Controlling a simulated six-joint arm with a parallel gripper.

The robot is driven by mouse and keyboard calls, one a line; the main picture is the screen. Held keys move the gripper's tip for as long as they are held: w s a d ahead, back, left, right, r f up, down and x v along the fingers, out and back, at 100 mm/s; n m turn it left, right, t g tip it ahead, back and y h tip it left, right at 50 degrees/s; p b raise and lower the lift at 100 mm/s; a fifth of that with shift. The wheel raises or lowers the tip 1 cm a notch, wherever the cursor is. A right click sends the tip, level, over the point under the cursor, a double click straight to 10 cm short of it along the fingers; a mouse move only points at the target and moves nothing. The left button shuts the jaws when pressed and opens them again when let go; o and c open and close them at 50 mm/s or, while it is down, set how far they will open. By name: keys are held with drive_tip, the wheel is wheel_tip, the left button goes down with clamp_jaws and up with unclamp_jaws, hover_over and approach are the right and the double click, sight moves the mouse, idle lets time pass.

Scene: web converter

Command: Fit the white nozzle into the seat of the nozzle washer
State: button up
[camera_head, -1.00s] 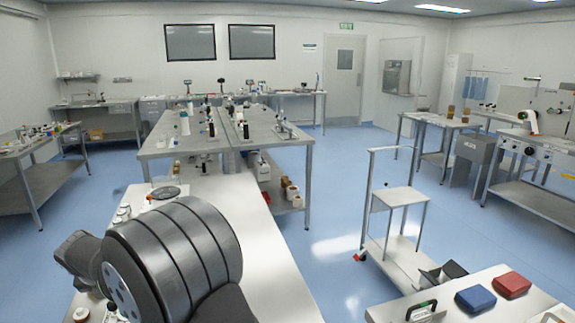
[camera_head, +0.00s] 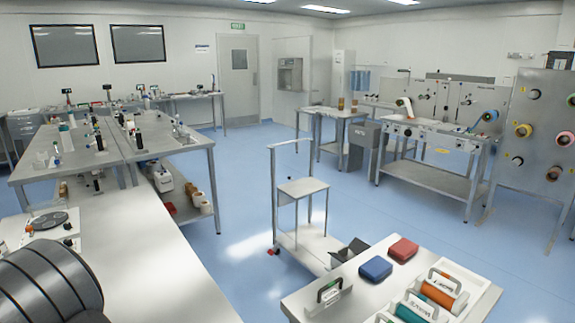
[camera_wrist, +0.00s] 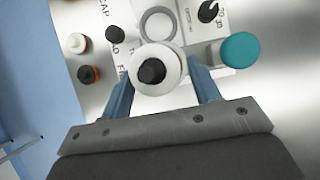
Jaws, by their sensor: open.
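In the wrist view my gripper (camera_wrist: 161,60) is open, its two blue fingers spread apart. A round white part with a black centre (camera_wrist: 152,71) shows between the fingers; I see no finger shut on it. It may be the white nozzle, but I cannot tell for sure. I cannot tell whether this ring is the nozzle washer's seat. In the head view my gripper is out of sight.
A teal cap (camera_wrist: 240,49) stands right of the fingers. A white cap (camera_wrist: 76,42), an orange-and-black part (camera_wrist: 88,74) and a small black knob (camera_wrist: 115,34) are to the left. In the head view the near bench (camera_head: 140,255) has much bare surface; a trolley (camera_head: 303,192) stands beyond it.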

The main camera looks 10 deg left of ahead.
drive_tip(key=c, duration=1.2)
drive_tip(key=shift+r, duration=0.1)
drive_tip(key=shift+r, duration=0.1)
drive_tip(key=shift+r, duration=4)
drive_tip(key=s+d+f, duration=0.3)
drive_tip(key=s+d, duration=0.4)
drive_tip(key=s+d+f, duration=0.3)
drive_tip(key=s+d, duration=0.3)
drive_tip(key=s, duration=0.1)
drive_tip(key=shift+d+f, duration=0.35)
drive_tip(key=shift+d, duration=0.05)
